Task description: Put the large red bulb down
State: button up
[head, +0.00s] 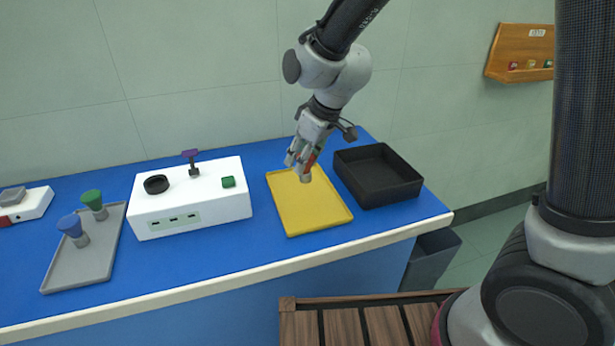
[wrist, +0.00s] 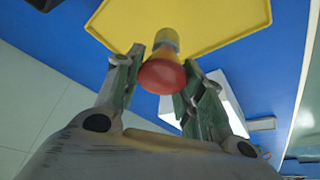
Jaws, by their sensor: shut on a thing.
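My gripper (head: 303,160) is shut on the large red bulb (wrist: 162,74), whose red head sits between the two fingers in the wrist view. The bulb's metal base (wrist: 167,38) points away from my gripper toward the yellow tray (wrist: 215,25). In the head view the red of the bulb (head: 312,159) shows partly behind the fingers, with its base (head: 305,177) low over the back part of the yellow tray (head: 318,212). I cannot tell whether the base touches the tray. The tray holds nothing else that I can see.
A black open bin (head: 378,196) stands right of the yellow tray. A white device (head: 190,208) with a purple bulb (head: 191,157) and a green button stands left. Farther left a grey tray (head: 85,270) holds a blue bulb (head: 70,225) and a green bulb (head: 92,198).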

jog(key=shift+f, duration=2.3)
jog(key=o, duration=1.1)
jog(key=shift+f, duration=0.15)
jog(key=v, duration=1.1)
jog(key=s+d+r+m, duration=0.25)
jog(key=d+r, duration=0.35)
jog(key=d, duration=0.7)
jog(key=s+d+r+m+t+h, duration=0.1)
jog(key=s+d+r+m+h, duration=0.2)
jog(key=s+d+m, duration=0.5)
jog(key=s+d, duration=0.7)
jog(key=d, duration=0.3)
jog(key=shift+r, duration=0.3)
